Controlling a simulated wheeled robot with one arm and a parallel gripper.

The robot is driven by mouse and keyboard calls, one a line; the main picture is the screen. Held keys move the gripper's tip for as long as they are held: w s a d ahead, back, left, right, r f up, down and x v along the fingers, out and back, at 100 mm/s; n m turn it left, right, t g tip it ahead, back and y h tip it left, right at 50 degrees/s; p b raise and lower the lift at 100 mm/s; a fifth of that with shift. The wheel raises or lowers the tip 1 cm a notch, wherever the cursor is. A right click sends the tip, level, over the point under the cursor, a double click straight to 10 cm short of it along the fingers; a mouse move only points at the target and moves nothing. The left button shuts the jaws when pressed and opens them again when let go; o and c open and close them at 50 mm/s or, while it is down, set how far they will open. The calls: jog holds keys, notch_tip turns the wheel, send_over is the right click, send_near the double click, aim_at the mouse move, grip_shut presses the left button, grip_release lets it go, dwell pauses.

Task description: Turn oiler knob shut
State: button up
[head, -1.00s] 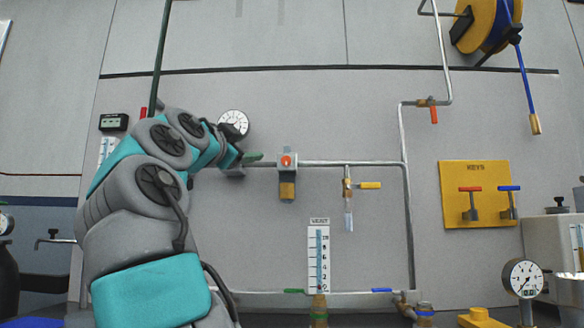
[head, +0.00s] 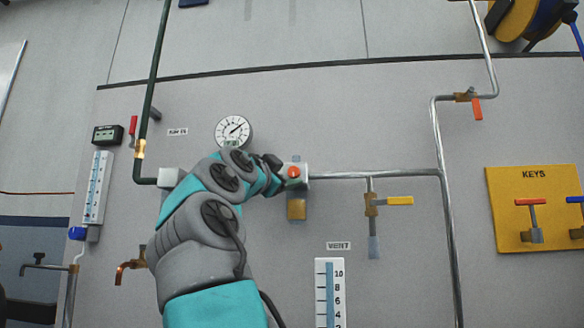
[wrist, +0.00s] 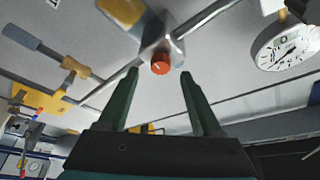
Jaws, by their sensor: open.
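The oiler is a pale block with an orange-red round knob (head: 293,172) on its front and an amber bowl (head: 297,208) below, set in a grey pipe on the wall panel. In the wrist view the knob (wrist: 160,64) shows a pale mark on its face and lies between the two dark green fingertips of my gripper (wrist: 160,77). The fingers are apart and I see no contact with the knob. In the head view my arm's end reaches the left side of the oiler block and the fingers are mostly hidden.
A round gauge (head: 233,131) is just above my wrist. Right of the oiler a branch valve has a yellow handle (head: 399,201). A yellow KEYS board (head: 510,238) is at the right, and a scale (head: 330,293) is below.

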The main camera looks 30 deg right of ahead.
aim_at(293, 172)
jog(key=p+x, duration=0.1)
jog(key=x, duration=0.2)
jog(key=shift+w+d+r+p, duration=0.15)
jog(key=shift+w+d+p, duration=0.05)
jog(key=shift+d+p, duration=0.1)
grip_shut()
dwell(0.3)
